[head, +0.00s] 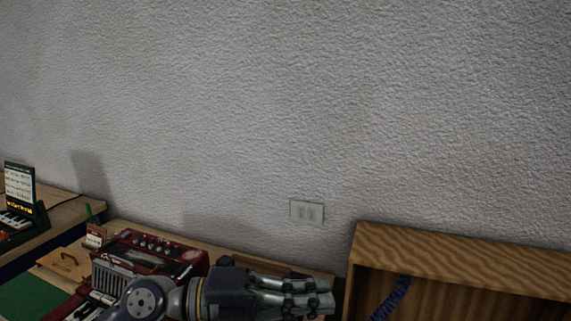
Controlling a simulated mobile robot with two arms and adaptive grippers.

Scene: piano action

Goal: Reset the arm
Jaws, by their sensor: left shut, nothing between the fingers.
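My left arm comes in along the bottom of the head view, in front of the table. Its gripper (318,299) points to the right, with its grey fingers close together, shut and empty. It is near the left side of a wooden shelf box and apart from it, as far as I can see. My right gripper is not in view.
A red keyboard instrument (140,259) stands on the wooden table behind my left arm. A small keyboard with a music sheet (20,195) is at far left. An open wooden cabinet (460,245) is at right. A wall outlet (306,211) is behind.

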